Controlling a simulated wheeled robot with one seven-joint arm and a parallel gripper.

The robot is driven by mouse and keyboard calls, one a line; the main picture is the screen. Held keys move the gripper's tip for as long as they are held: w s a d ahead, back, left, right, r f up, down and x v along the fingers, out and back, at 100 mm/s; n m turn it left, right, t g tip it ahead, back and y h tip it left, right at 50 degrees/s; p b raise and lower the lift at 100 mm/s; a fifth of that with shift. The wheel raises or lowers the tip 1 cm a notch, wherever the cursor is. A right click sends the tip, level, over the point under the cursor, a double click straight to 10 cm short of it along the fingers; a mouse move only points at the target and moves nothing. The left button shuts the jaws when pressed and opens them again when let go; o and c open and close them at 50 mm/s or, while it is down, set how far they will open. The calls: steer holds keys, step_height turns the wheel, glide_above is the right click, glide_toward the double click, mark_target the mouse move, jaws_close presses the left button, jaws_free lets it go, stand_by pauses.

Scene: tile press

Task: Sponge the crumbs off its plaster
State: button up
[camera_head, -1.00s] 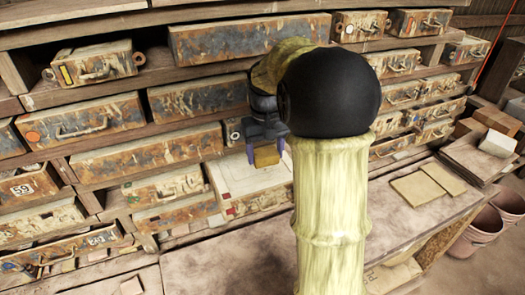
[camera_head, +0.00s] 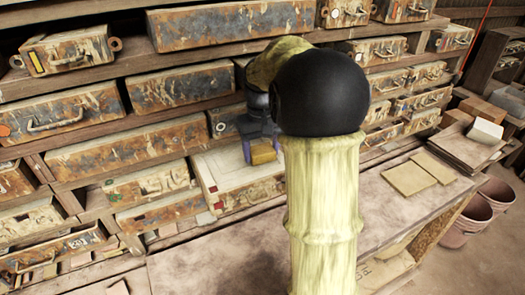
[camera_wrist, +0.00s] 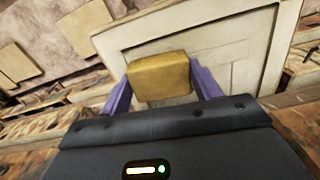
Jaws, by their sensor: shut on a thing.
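My gripper (camera_wrist: 160,85) is shut on a yellow-brown sponge (camera_wrist: 158,76), held between its two purple fingers. The sponge also shows in the head view (camera_head: 263,153). A pale plaster slab (camera_wrist: 238,62) with a raised, framed face lies beyond the sponge in the wrist view. In the head view the plaster (camera_head: 228,166) sits at the shelf front, below and behind my gripper, with small red marks at its left edge. My arm hides its right part. I cannot tell whether the sponge touches the plaster. I cannot make out any crumbs.
Shelves of rusty, handled mould boxes (camera_head: 130,160) stand behind the plaster. A dusty bench (camera_head: 220,262) runs in front, its middle clear. Flat tan tiles (camera_head: 409,178) lie to the right, with a white block (camera_head: 485,131) farther off. Pinkish buckets (camera_head: 463,222) stand below at right.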

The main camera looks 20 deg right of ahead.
steer(key=shift+a+b, duration=0.35)
steer(key=shift+a, duration=0.8)
steer(key=shift+a+f, duration=0.1)
steer(key=shift+a, duration=0.05)
steer(key=shift+w+d, duration=0.1)
steer(key=shift+d, duration=0.1)
steer(key=shift+w+d+r, duration=0.2)
steer(key=shift+d, duration=0.1)
steer(key=shift+w+d+p, duration=0.2)
steer(key=shift+d+p, duration=0.45)
steer(key=shift+d, duration=0.65)
steer(key=shift+w+r+p, duration=0.1)
steer(key=shift+r+p, duration=0.05)
steer(key=shift+p, duration=0.3)
steer(key=shift+a+f, duration=0.15)
steer(key=shift+f, duration=0.1)
steer(key=shift+s+a, duration=0.2)
steer(key=shift+a, duration=0.55)
steer(key=shift+s+a, duration=0.15)
steer(key=shift+a, duration=0.6)
step_height(320, 180, up, 2)
steer(key=shift+w+a+r+p, duration=0.1)
steer(key=shift+a+p, duration=0.05)
steer(key=shift+p, duration=0.65)
step_height(320, 180, up, 5)
steer(key=p, duration=0.4)
steer(key=shift+w+p, duration=0.15)
steer(key=shift+p, duration=0.2)
steer(key=shift+a+r, duration=0.1)
steer(key=shift+r, duration=0.15)
